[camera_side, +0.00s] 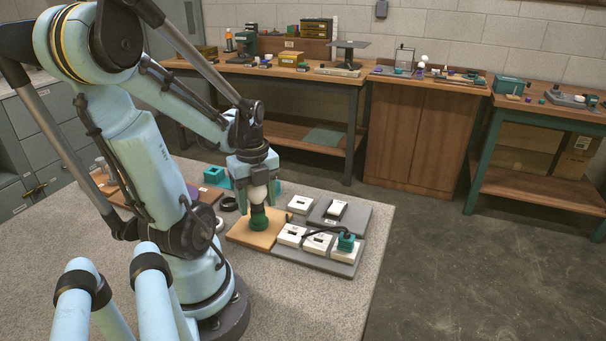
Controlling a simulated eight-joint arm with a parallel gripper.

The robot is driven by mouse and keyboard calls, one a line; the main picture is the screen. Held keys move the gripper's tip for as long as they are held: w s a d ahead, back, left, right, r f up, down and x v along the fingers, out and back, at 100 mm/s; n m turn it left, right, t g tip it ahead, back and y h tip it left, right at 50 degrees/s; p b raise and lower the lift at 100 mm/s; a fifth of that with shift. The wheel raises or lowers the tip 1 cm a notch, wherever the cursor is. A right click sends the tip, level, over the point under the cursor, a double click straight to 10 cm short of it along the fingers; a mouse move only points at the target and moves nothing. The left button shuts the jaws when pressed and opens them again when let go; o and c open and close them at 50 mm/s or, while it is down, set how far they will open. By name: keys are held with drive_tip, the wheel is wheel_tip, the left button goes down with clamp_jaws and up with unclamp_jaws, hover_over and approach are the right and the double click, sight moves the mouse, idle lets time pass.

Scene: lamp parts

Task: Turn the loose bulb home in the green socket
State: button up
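The green socket (259,221) stands upright on a tan wooden board (241,231) on the speckled table. The white bulb (258,194) is upright directly above the socket, its lower end at the socket's mouth. How deep it sits in the socket cannot be told. My gripper (259,183) points straight down over the bulb, with its fingers around the bulb's upper part. The fingers hide part of the bulb, and whether they touch it is too small to tell.
A grey tray (316,263) with white blocks and a teal part (346,242) with a dark cable lies right of the board. Another grey tray (356,218) lies behind it. A teal holder (218,177) and a black ring (229,204) are at left. The table's front is clear.

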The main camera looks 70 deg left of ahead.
drive_tip(key=o, duration=0.3)
drive_tip(key=shift+r, duration=0.1)
wheel_tip(320, 180, up, 11)
drive_tip(key=shift+r, duration=0.1)
drive_tip(key=shift+w+r, duration=0.1)
drive_tip(key=shift+r, duration=0.15)
drive_tip(key=w+d+f+n+t, duration=0.1)
drive_tip(key=w+d+n+t, duration=0.1)
drive_tip(key=w+d+n, duration=0.2)
drive_tip(key=w+d+f+n+t, duration=0.1)
drive_tip(key=w+d+n+t, duration=0.1)
drive_tip(key=w+d+n, duration=0.3)
drive_tip(key=w+d+f+n+t, duration=0.2)
drive_tip(key=w+d+n+t, duration=0.1)
drive_tip(key=d+n, duration=0.4)
drive_tip(key=shift+w+d+n, duration=0.3)
drive_tip(key=shift+w+d, duration=0.5)
drive_tip(key=shift+d, duration=0.25)
